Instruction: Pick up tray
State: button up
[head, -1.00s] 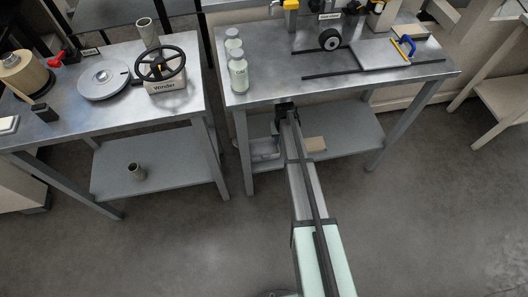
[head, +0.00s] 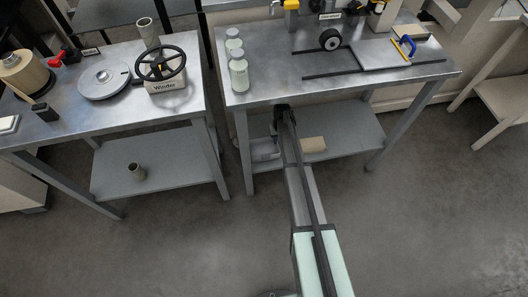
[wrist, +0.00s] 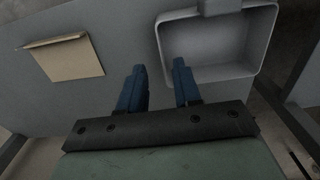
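The tray (wrist: 160,38) is a grey, shallow, open container with rounded corners, on the lower shelf of the right table. In the wrist view it lies just beyond my gripper (wrist: 158,82), ahead and to the right. The right finger overlaps its near left corner in the picture; I cannot tell whether they touch. My gripper's two blue fingers are apart with nothing between them. In the head view the tray (head: 262,154) shows partly at the shelf's left end, and my arm hides some of it. The fingers are hard to see there.
A tan flat piece (wrist: 66,58) lies on the lower shelf (head: 345,128) left of my gripper in the wrist view. The tabletop (head: 275,85) is above my arm. Table legs (head: 243,150) stand beside the tray. The shelf's right part is clear.

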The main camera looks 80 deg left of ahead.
jog(key=shift+f, duration=3.25)
grip_shut()
jog(key=shift+s, duration=0.1)
